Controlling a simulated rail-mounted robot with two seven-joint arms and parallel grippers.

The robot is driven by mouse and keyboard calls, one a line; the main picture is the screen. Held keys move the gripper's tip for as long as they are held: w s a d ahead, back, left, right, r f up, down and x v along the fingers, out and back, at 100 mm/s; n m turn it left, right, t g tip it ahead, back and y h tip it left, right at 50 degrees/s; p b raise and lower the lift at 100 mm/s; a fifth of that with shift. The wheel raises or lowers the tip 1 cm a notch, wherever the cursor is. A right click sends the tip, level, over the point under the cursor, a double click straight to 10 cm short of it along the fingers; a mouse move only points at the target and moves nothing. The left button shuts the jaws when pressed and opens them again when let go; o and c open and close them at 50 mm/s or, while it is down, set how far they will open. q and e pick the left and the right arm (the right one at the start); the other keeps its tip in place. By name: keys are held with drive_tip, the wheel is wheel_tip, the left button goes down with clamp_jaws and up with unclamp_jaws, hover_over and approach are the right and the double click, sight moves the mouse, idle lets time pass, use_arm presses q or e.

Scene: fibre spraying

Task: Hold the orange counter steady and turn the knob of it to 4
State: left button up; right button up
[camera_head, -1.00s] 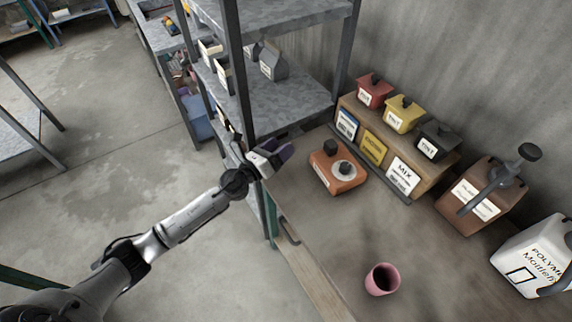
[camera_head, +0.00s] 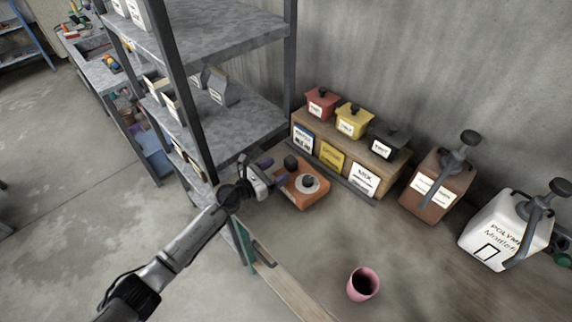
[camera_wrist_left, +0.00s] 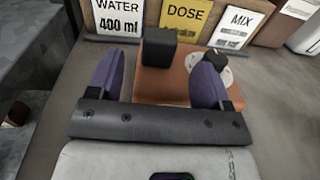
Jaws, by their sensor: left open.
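The orange counter (camera_head: 303,190) sits on the workbench in front of the wooden rack. It has a black block (camera_head: 290,162) at its back left and a dark knob (camera_head: 308,181) on a white dial. My left gripper (camera_head: 267,171) is at the counter's left side with its purple fingers open. In the left wrist view the counter (camera_wrist_left: 165,87) shows beyond and between the open fingers (camera_wrist_left: 157,80), and the knob (camera_wrist_left: 214,58) is partly behind the right finger. I cannot see contact with the counter. The dial's number cannot be read. My right gripper is not in view.
The wooden rack (camera_head: 400,160) holds red, yellow and black tubs and labelled cards. A pink cup (camera_head: 363,284) stands near the front. A brown canister (camera_head: 436,185) and a white canister (camera_head: 507,230) stand at right. A metal shelf (camera_head: 233,132) rises close behind the left arm.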

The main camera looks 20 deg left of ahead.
sight(287, 164)
use_arm(q)
drive_tip(key=shift+b+x, duration=0.3)
drive_tip(key=shift+x, duration=1.95)
